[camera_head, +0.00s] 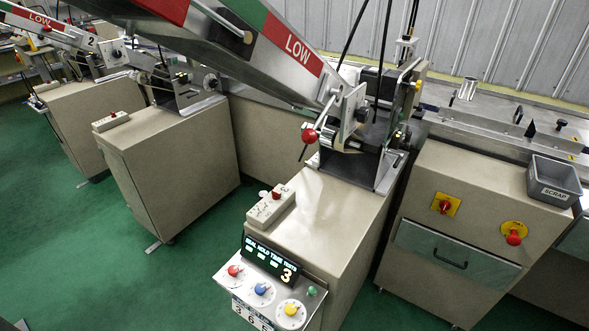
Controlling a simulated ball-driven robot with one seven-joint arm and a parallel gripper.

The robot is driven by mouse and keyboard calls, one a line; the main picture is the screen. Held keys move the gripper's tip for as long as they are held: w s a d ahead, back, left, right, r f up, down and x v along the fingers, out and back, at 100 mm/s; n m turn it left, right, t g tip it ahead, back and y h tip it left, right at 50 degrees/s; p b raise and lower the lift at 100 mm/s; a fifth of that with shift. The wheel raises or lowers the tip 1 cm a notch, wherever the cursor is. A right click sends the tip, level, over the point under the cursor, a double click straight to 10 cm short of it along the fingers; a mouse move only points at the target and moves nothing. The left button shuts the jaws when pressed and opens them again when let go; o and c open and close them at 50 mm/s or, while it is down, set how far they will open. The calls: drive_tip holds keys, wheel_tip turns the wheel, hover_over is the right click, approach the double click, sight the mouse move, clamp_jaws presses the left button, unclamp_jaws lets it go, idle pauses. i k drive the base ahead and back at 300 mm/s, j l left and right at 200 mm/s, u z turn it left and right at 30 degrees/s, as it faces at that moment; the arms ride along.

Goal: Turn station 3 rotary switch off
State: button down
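The station with a lit "3" on its black display (270,262) stands at the lower middle. Below the display, a white panel carries a red knob (235,270), a blue knob (261,288) and a yellow knob (291,309). A red rotary handle on a square yellow plate (453,207) is on the beige cabinet to the right. Its setting is too small to read. A round yellow plate with a red knob (514,234) sits right of it. No label shows which is station 3's rotary switch. My gripper is not in view.
A small switch box (270,207) lies on the station's top. A grey drawer (455,254) is below the yellow plates, and a grey scrap bin (554,180) stands above right. Sloping "LOW" chutes (290,45) cross overhead. Green floor (190,270) is open at lower left.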

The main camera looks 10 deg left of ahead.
sight(276, 195)
drive_tip(key=i+j+u, duration=0.2)
drive_tip(key=u, duration=0.15)
drive_tip(key=i+j+u, duration=0.2)
drive_tip(key=u, duration=0.15)
drive_tip(key=i+j+u, duration=0.15)
drive_tip(key=u, duration=0.2)
drive_tip(key=i+l, duration=0.05)
